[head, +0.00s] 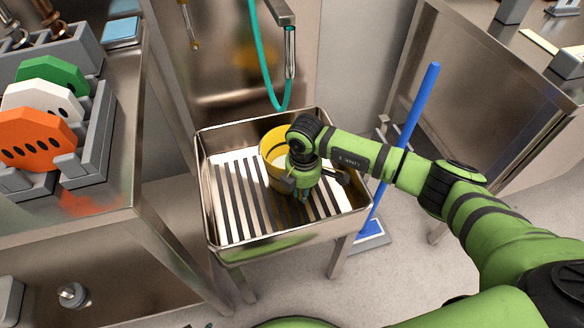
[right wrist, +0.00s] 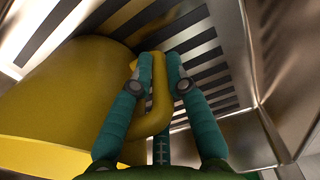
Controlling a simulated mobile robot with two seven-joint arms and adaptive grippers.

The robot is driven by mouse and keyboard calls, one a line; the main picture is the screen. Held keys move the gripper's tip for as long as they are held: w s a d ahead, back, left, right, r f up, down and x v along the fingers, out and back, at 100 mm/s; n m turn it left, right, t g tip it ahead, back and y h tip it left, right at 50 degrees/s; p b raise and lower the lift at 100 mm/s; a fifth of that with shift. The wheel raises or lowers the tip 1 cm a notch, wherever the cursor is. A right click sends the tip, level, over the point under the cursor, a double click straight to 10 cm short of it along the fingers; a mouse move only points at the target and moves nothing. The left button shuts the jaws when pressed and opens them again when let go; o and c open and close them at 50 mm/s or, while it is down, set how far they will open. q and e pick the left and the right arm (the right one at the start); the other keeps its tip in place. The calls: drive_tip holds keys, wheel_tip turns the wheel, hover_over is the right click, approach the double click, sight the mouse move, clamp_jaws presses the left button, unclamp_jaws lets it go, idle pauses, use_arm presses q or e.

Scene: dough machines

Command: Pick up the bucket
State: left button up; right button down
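The yellow bucket (head: 271,148) stands in the steel sink (head: 226,250) at its back middle, partly hidden by my right arm. My right gripper (head: 303,196) reaches down at the bucket's right front side. In the right wrist view, the bucket (right wrist: 60,100) fills the left side. Its curved yellow handle (right wrist: 160,105) runs between the two green fingers of my right gripper (right wrist: 159,68). The fingertips are close together and appear to press on the handle from both sides. My left gripper is not in view.
The sink has a dark-striped bottom and raised walls. A faucet (head: 290,50) with a green hose (head: 260,60) hangs above it. A blue pole (head: 415,105) stands right of the sink. A steel counter with coloured discs (head: 35,138) is at left.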

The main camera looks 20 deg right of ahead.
drive_tip(key=shift+r, duration=0.15)
idle(0.3)
drive_tip(key=shift+w+r, duration=0.1)
drive_tip(key=shift+r, duration=0.15)
drive_tip(key=r, duration=0.4)
drive_tip(key=shift+s+p, duration=0.2)
drive_tip(key=shift+p, duration=0.15)
drive_tip(key=s+d+r, duration=0.1)
drive_tip(key=s+r, duration=0.1)
drive_tip(key=s, duration=0.1)
drive_tip(key=s+r+p, duration=0.1)
drive_tip(key=s+r, duration=0.1)
drive_tip(key=s, duration=0.2)
drive_tip(key=s+d+r, duration=0.1)
drive_tip(key=s+r, duration=0.1)
drive_tip(key=s, duration=0.2)
drive_tip(key=shift+d+r, duration=0.15)
drive_tip(key=shift+d, duration=0.15)
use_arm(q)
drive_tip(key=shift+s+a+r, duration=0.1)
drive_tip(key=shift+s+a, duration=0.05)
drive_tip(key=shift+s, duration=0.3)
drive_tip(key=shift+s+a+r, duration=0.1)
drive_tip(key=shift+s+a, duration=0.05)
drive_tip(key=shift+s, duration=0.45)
